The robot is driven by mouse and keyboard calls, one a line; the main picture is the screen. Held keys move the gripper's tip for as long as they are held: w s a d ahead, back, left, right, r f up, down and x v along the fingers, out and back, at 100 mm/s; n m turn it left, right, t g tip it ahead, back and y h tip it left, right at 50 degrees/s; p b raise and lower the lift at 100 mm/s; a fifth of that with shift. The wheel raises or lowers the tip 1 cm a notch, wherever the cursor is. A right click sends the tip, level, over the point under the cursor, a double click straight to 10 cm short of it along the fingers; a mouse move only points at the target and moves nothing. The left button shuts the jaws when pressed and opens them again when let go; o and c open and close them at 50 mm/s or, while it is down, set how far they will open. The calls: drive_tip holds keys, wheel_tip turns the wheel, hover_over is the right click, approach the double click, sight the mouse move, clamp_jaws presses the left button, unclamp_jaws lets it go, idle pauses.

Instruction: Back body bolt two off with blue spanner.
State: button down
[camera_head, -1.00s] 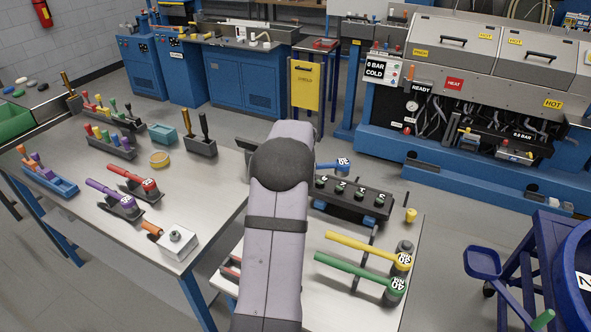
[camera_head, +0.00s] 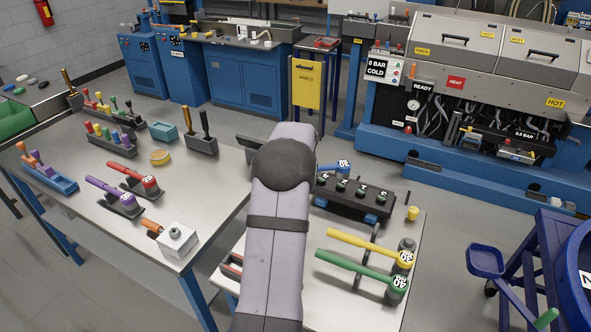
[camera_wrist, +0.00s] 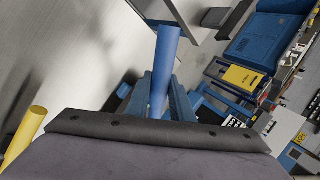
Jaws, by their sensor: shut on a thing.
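The blue spanner (camera_head: 343,166) shows in the head view as a short blue piece with a white-labelled head, just right of my arm. Its blue handle (camera_wrist: 163,70) stands up between the jaws of my gripper (camera_wrist: 160,98) in the wrist view. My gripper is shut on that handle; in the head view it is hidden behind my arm. The spanner's head lies close above the back edge of a black block (camera_head: 350,200) with several round labelled tops; I cannot tell whether it touches. I cannot tell which top, if any, is bolt two.
Yellow (camera_head: 365,246) and green (camera_head: 352,267) spanners rest on a stand on the front table. A yellow cylinder (camera_head: 413,213) stands right of the block. Red (camera_head: 133,172) and purple (camera_head: 112,193) spanners lie on the left table. A hot machine (camera_head: 470,90) stands behind.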

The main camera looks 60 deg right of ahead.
drive_tip(key=shift+f+b, duration=0.9)
drive_tip(key=shift+f, duration=1.1)
idle(0.7)
drive_tip(key=shift+f+b, duration=0.35)
drive_tip(key=shift+f, duration=0.5)
idle(0.5)
drive_tip(key=shift+s+a+f+n+b, duration=0.1)
drive_tip(key=shift+s+a+n+b, duration=0.45)
drive_tip(key=shift+b, duration=1.55)
